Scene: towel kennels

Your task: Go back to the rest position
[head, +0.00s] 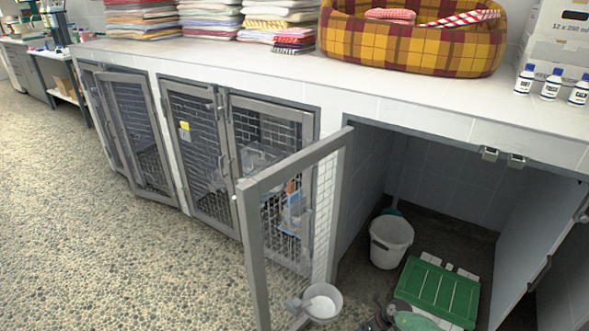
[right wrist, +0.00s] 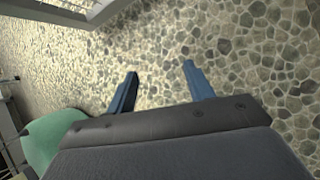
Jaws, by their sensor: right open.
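My right gripper (right wrist: 160,86) shows in the right wrist view. Its two blue-grey fingers are apart, with nothing between them. My left gripper is in neither view. In the head view, a dark and green shape at the bottom edge, in front of the kennel opening, is too cut off to tell what it is.
A mesh kennel door (head: 252,250) stands open into the room, with a bowl (head: 322,302) on it. The open kennel holds a white bucket (head: 390,242) and a green slatted board (head: 437,290). The counter (head: 250,60) bears towels and a plaid pet bed (head: 410,50). Floor at left is clear.

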